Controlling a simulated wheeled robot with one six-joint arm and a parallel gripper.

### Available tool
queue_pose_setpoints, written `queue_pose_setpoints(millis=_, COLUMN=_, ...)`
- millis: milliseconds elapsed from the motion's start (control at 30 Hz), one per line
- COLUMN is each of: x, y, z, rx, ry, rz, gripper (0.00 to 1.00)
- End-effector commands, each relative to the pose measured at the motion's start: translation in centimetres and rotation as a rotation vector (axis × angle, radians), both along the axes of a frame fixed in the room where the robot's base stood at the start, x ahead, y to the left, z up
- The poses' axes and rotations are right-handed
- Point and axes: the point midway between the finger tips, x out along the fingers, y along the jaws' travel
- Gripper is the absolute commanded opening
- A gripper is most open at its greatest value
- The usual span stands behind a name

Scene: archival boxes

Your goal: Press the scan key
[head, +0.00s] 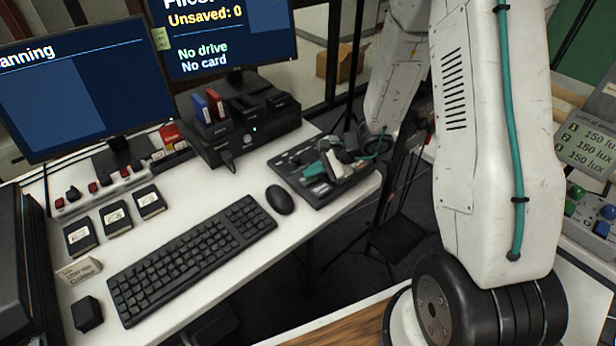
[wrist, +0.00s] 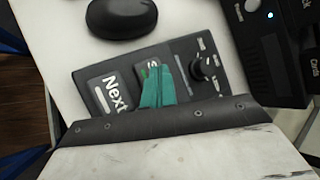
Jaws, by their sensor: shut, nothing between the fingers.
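A black control panel (head: 292,160) lies on the right end of the white desk, and it also shows in the wrist view (wrist: 182,55). In the wrist view it has a key marked "Next" (wrist: 112,93), another key (wrist: 152,66) mostly covered by my fingers, and a knob (wrist: 204,66). Only part of the covered key's label shows, so I cannot read it fully. My gripper (wrist: 155,86), with teal fingers, is shut and empty over this covered key; it also shows in the head view (head: 326,170). I cannot tell whether the fingertips touch the key.
A mouse (head: 280,199) and keyboard (head: 190,257) lie left of the panel. A black computer box (head: 240,136) with red and blue drives stands behind. Two monitors show; one (head: 226,38) reads "Unsaved: 0", "No drive", "No card". Black cartridges (head: 115,219) lie on the left.

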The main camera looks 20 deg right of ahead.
Motion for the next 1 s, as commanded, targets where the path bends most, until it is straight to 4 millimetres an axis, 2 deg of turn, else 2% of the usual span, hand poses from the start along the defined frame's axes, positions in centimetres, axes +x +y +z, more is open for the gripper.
queue_pose_setpoints(millis=233, x=0.0, y=0.0, z=0.1, rx=-0.001, ry=0.000, rz=-0.001, gripper=0.00)
queue_pose_setpoints(millis=533, x=0.0, y=0.0, z=1.6, rx=-0.001, ry=-0.001, rz=0.000, gripper=0.00)
queue_pose_setpoints(millis=867, x=0.0, y=0.0, z=1.8, rx=0.000, ry=0.000, rz=0.000, gripper=0.00)
queue_pose_setpoints(millis=1000, x=0.0, y=0.0, z=2.6, rx=0.000, ry=-0.002, rz=0.001, gripper=0.00)
